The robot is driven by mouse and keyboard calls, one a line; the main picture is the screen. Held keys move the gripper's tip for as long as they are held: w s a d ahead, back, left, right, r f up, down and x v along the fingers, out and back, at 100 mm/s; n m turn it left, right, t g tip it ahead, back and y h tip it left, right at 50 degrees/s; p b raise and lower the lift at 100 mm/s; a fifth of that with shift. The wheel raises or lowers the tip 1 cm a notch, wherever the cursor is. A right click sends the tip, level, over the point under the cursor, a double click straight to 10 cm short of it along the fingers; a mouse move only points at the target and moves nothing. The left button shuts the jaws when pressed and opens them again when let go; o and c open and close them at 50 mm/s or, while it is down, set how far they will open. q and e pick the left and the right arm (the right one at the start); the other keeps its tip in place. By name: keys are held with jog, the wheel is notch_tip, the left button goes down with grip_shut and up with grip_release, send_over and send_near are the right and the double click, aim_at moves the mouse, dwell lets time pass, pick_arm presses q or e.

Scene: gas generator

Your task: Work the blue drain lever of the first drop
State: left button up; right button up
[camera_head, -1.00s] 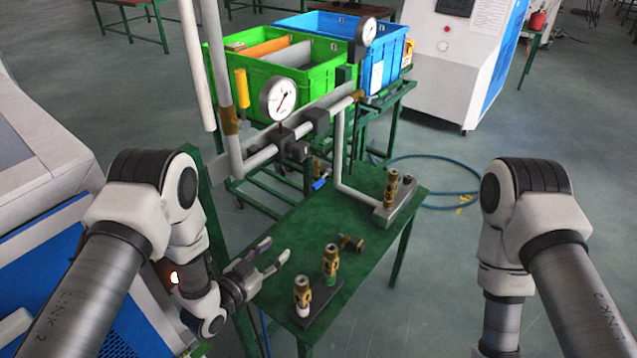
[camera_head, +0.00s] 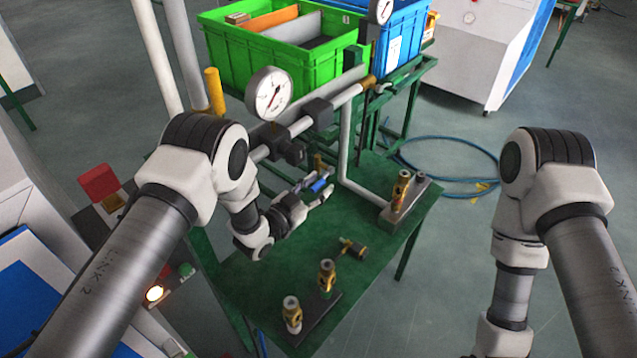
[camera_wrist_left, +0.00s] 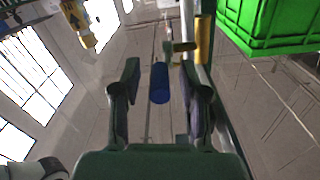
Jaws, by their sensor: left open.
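The blue drain lever (camera_head: 318,185) is a small blue handle under the pipe, above the green table. In the left wrist view the lever (camera_wrist_left: 160,83) appears as a blue rounded grip between the two fingers, with a gap on each side. Its brass valve (camera_wrist_left: 180,47) shows beyond it. My left gripper (camera_head: 318,190) is open around the lever in the head view, and its fingers (camera_wrist_left: 161,75) stand apart in the wrist view. Contact with the lever is not visible. My right gripper is out of the picture; only its arm shows.
A pressure gauge (camera_head: 268,94) and grey pipe run above the lever. Brass fittings (camera_head: 326,275) stand on the green table (camera_head: 243,285), and another (camera_head: 400,188) stands on a grey block. A green crate (camera_head: 240,62) and blue crate (camera_head: 408,38) are behind.

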pick_arm(q)
jog(key=shift+w+d, duration=0.15)
jog(key=shift+w, duration=0.05)
jog(key=shift+s+r, duration=0.1)
jog(key=shift+s, duration=0.05)
grip_shut()
jog(key=shift+f+b, duration=0.3)
jog(key=shift+b, duration=0.05)
jog(key=t+h+b, duration=0.1)
jog(key=b, duration=0.2)
jog(key=f+t+h+b, duration=0.1)
jog(key=t+b, duration=0.1)
jog(key=b, duration=0.2)
jog(key=f+t+h+b, duration=0.1)
jog(key=b, duration=0.2)
jog(key=shift+w+d+f+t+b, duration=0.1)
jog(key=shift+w+f+t+b, duration=0.1)
jog(key=shift+w+t+b, duration=0.15)
grip_release()
